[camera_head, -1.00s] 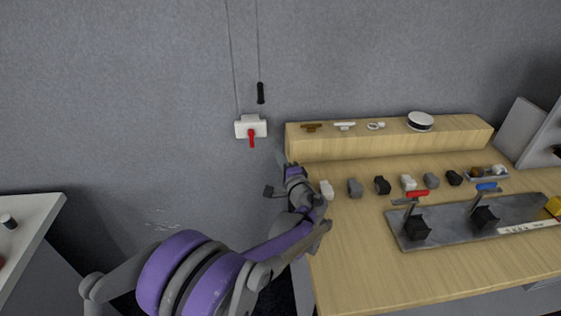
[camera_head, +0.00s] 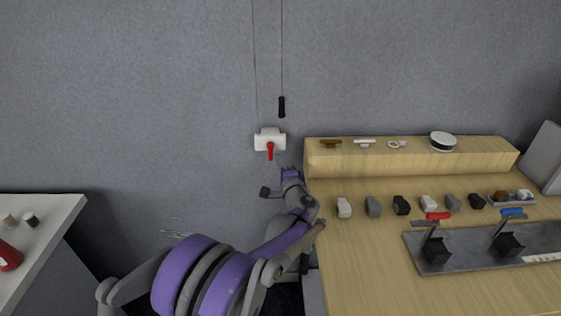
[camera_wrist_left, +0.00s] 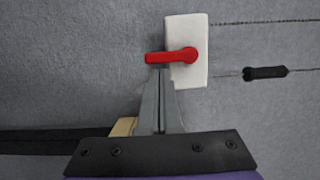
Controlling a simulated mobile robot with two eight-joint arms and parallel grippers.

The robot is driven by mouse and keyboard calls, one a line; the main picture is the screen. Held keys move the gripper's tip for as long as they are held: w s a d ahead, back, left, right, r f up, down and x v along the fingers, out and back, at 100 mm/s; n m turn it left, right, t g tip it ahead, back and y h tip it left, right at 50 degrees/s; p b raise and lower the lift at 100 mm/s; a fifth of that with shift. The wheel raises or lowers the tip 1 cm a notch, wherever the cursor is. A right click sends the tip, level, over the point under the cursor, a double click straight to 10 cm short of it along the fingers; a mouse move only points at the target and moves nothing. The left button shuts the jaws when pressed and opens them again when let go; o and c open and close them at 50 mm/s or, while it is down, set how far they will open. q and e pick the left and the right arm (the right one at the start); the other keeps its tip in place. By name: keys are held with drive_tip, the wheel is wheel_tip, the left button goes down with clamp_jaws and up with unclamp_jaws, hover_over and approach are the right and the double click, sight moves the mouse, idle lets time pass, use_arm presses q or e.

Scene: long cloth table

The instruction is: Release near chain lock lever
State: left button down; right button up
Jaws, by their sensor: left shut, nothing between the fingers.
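The chain lock is a white box (camera_head: 268,138) on the grey wall, with a red lever (camera_head: 270,151) hanging down from it. In the left wrist view the white box (camera_wrist_left: 200,50) and red lever (camera_wrist_left: 170,57) show close by. Two thin chains rise from the box, one with a black handle (camera_head: 282,106). My left gripper (camera_head: 284,172) is just below the lever in the head view. In the wrist view its fingers (camera_wrist_left: 160,72) are together, empty, with the tips close to the lever; I cannot tell whether they touch. My right gripper is not in view.
A wooden table (camera_head: 365,255) stands to the right with a raised shelf (camera_head: 400,158), several small blocks and a grey plate (camera_head: 465,258) bearing red and blue levers. A white-topped cabinet (camera_head: 45,215) is at the left. The wall around the lock is clear.

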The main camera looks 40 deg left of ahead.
use_arm(q)
drive_tip(key=shift+s+a+f+m+b, duration=0.25)
drive_tip(key=shift+a+m+b, duration=0.05)
drive_tip(key=shift+m, duration=0.7)
drive_tip(key=s+a+m+t, duration=0.1)
drive_tip(key=m, duration=0.2)
drive_tip(key=s+a+m+t, duration=0.1)
drive_tip(key=m, duration=0.3)
drive_tip(key=s+a+m+t, duration=0.1)
drive_tip(key=m, duration=0.3)
drive_tip(key=shift+a+r+b, duration=0.25)
drive_tip(key=shift+a+b, duration=0.05)
drive_tip(key=shift+a, duration=0.05)
drive_tip(key=s+d+f+b, duration=0.2)
drive_tip(key=s+d+f, duration=0.4)
drive_tip(key=d, duration=0.2)
idle(0.4)
idle(0.4)
